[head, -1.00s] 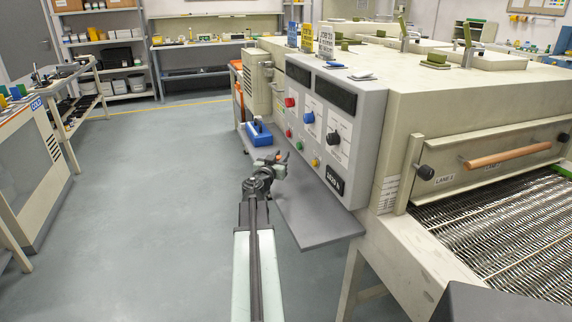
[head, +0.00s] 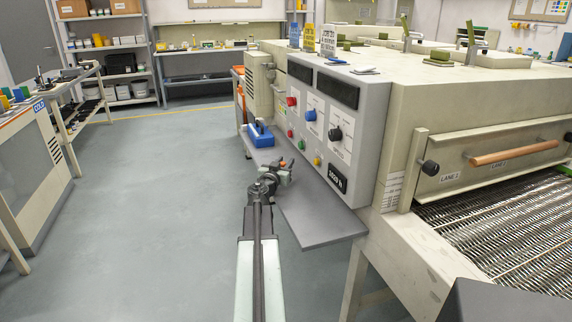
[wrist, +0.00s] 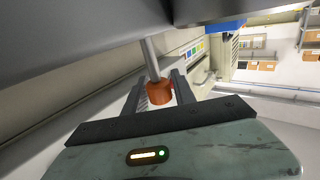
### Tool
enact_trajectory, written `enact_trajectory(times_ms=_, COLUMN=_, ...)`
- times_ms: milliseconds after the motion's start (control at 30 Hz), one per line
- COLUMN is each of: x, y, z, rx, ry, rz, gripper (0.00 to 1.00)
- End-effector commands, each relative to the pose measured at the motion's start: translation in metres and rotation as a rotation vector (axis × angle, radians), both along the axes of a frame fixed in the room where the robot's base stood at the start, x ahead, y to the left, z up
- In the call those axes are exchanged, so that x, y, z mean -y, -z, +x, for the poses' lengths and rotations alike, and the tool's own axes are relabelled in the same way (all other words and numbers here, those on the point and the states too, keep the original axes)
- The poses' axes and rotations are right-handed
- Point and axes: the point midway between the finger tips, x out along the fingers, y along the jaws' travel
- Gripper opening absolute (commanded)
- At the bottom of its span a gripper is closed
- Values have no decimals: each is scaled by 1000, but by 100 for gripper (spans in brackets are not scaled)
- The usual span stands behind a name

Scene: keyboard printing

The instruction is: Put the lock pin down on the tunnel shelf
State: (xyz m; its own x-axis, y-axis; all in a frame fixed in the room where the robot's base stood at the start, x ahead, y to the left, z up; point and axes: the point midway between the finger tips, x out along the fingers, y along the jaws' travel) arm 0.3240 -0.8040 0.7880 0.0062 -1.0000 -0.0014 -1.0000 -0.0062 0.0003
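The lock pin has an orange-brown cylindrical head (wrist: 159,93) and a thin metal shaft; in the wrist view the head sits between my gripper's two fingers, which appear closed on it. The shaft's far end passes out of sight against a grey surface. In the head view my gripper (head: 284,168) is over the left edge of the grey tunnel shelf (head: 318,212), under the control panel, with a small orange spot at its tip. Whether the pin touches the shelf cannot be told.
A blue box with a handle (head: 260,135) stands on the shelf's far end. The control panel (head: 325,125) with knobs and buttons rises along the shelf's right side. The shelf's near part is bare. Open floor (head: 150,200) lies to the left.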

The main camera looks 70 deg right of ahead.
Motion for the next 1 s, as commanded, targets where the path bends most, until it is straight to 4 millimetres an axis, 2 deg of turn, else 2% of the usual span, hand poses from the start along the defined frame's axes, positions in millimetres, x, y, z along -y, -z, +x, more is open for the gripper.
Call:
enact_trajectory(times_ms=300, x=1, y=-1, z=-2, rx=0, ry=2, rz=0, gripper=46)
enact_trajectory(times_ms=400, x=1, y=-7, z=-2, rx=0, ry=3, rz=0, gripper=46)
enact_trajectory(times_ms=467, x=-11, y=-4, z=-3, rx=0, ry=2, rz=0, gripper=46)
enact_trajectory(times_ms=800, x=-94, y=-4, z=-4, rx=0, ry=2, rz=0, gripper=46)
enact_trajectory(times_ms=1000, x=-117, y=-4, z=-4, rx=0, ry=4, rz=0, gripper=46)
